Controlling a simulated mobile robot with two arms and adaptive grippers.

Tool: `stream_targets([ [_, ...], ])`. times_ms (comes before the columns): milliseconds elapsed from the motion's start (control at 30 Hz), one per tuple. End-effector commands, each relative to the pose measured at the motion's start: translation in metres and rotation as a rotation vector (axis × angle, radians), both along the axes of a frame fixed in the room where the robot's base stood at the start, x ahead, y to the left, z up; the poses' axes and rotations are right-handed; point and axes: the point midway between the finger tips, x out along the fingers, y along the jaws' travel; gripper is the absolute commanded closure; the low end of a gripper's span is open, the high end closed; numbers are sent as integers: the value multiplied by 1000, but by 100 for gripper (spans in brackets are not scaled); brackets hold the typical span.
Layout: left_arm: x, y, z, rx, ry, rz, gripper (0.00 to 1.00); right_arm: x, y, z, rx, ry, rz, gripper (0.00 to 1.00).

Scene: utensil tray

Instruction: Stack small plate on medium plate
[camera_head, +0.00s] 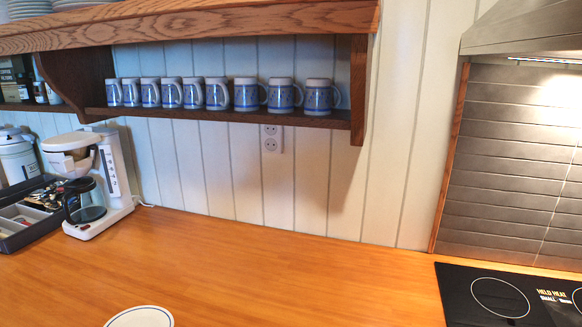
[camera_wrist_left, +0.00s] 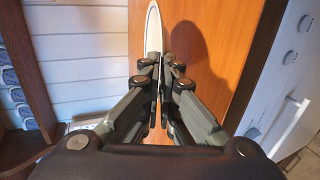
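A white plate (camera_wrist_left: 153,30) shows at a steep slant in the left wrist view, its near part between the fingers of my left gripper (camera_wrist_left: 159,78). The fingers are close together and appear shut on its rim. In the head view, a white plate (camera_head: 140,317) with a blue ring is cut off by the bottom edge, above or on the counter. I cannot tell whether both views show the same plate, or which size it is. No second plate shows beside it on the counter. Neither gripper is in the head view, and my right gripper is in no view.
The wooden counter (camera_head: 270,270) is mostly clear. A coffee maker (camera_head: 95,185) and a dark utensil tray (camera_head: 28,228) stand at the left. A black cooktop (camera_head: 490,290) is at the right. Several blue-white mugs (camera_head: 247,95) stand on the wall shelf (camera_head: 220,118), with stacked plates above.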

Motion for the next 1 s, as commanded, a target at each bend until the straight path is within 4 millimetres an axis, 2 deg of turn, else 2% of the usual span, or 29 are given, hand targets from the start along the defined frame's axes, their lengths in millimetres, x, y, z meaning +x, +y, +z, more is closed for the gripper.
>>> stream_targets([
  [33,3,-21,3,2,-4,-77,100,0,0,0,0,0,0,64],
  [200,0,-83,6,8,-5,-319,100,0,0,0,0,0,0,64],
  [400,-15,-131,10,10,-10,-532,100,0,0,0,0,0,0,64],
  [633,-26,-152,12,8,-15,-638,100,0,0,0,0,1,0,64],
  [1000,-26,-154,16,6,-30,-646,100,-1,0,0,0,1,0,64],
])
